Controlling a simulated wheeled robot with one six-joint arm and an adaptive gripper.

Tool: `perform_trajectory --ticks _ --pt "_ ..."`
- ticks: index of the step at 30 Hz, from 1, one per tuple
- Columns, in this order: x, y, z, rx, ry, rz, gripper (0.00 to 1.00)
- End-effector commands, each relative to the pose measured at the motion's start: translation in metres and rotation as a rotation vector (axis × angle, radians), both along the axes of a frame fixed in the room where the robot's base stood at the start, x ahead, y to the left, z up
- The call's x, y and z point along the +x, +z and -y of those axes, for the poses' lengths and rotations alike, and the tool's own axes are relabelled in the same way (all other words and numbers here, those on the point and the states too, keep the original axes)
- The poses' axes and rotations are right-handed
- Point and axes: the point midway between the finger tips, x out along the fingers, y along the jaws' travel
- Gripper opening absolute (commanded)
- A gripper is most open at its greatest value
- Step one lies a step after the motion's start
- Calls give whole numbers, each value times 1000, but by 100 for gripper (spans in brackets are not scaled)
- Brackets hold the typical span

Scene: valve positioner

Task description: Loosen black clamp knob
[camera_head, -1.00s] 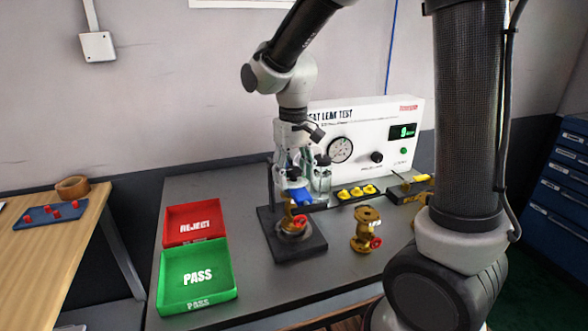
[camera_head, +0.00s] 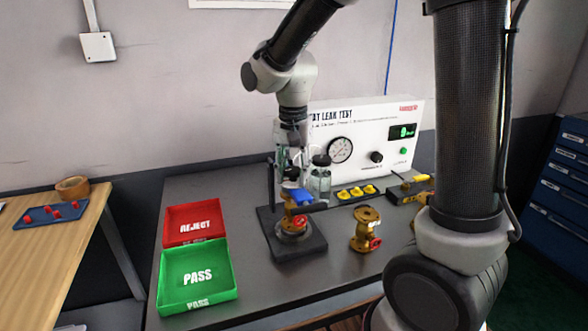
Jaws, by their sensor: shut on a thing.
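My gripper (camera_head: 293,177) points down over the clamp stand (camera_head: 290,246) on the bench. It is shut at the top of the clamp, on the black clamp knob, which is mostly hidden by the fingers. Below the fingers is a blue part (camera_head: 298,195) of the clamp. Under it a brass valve with a red handwheel (camera_head: 300,221) sits upright on the stand's dark base.
A glass jar (camera_head: 320,181) with a dark cap stands close right of my gripper. The leak tester (camera_head: 365,140) is behind. A second brass valve (camera_head: 364,232) stands right. The red REJECT tray (camera_head: 196,222) and green PASS tray (camera_head: 197,277) lie left.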

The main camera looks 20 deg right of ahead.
Motion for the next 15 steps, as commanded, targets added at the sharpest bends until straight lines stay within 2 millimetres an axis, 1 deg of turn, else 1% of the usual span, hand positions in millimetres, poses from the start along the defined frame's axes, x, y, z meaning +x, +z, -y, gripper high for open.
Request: perform_trajectory --ticks 5,7,11,15 --pt "-2 -3 0 -1 9 -6 0" --pt "-2 -3 0 -1 62 -6 0" --pt "-2 -4 0 0 285 -8 0" --pt "-3 -4 0 -1 554 -9 0"
